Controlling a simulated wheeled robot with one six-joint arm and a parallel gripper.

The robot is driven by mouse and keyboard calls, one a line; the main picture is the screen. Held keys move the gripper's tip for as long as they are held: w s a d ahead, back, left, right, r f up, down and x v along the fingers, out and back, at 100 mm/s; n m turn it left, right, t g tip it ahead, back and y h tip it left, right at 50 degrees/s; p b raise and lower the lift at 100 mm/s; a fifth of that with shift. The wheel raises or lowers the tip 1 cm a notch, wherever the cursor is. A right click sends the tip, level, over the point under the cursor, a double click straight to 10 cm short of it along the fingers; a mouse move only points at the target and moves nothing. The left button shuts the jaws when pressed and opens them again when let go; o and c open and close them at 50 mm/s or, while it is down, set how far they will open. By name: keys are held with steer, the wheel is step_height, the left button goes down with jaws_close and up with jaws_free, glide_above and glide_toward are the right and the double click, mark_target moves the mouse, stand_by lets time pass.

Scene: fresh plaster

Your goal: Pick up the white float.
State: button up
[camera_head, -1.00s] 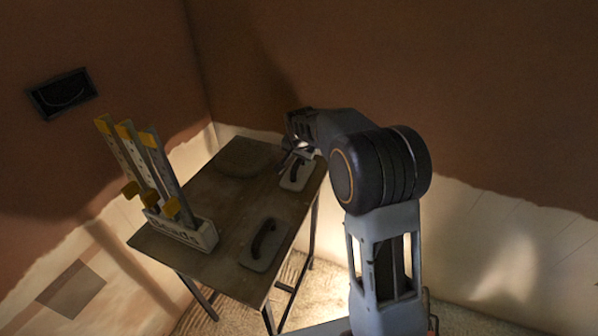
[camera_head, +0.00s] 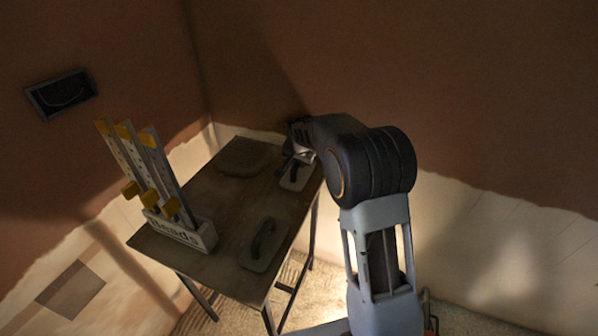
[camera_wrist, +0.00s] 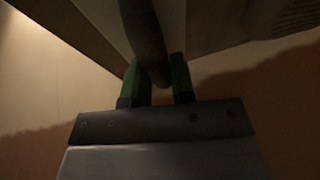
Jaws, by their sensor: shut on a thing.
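The white float (camera_head: 289,185), a pale flat plate with a dark handle, is at the far right corner of the table. My gripper (camera_head: 298,160) is over it, partly hidden by my wrist. In the wrist view, my green-padded fingers (camera_wrist: 161,84) are shut on the float's dark handle (camera_wrist: 144,35), with the float's pale plate (camera_wrist: 98,14) beyond it. I cannot tell whether the plate touches the table. A second float (camera_head: 262,258), greyer and with a dark handle, lies near the table's front edge.
The wooden table (camera_head: 205,200) also bears a round dark disc (camera_head: 244,157) at the back and a "Beads" box (camera_head: 185,232) with tall strips and yellow clamps at the left. Walls stand close behind. A dark wall box (camera_head: 62,94) is at upper left.

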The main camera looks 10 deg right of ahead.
jaws_close()
steer(key=shift+r, duration=0.55)
step_height(320, 180, up, 2)
steer(key=shift+r, duration=0.1)
steer(key=s+a+r, duration=0.3)
steer(key=s+r, duration=0.6)
steer(key=s, duration=0.4)
steer(key=shift+s+a+r, duration=0.3)
steer(key=shift+a+r, duration=0.05)
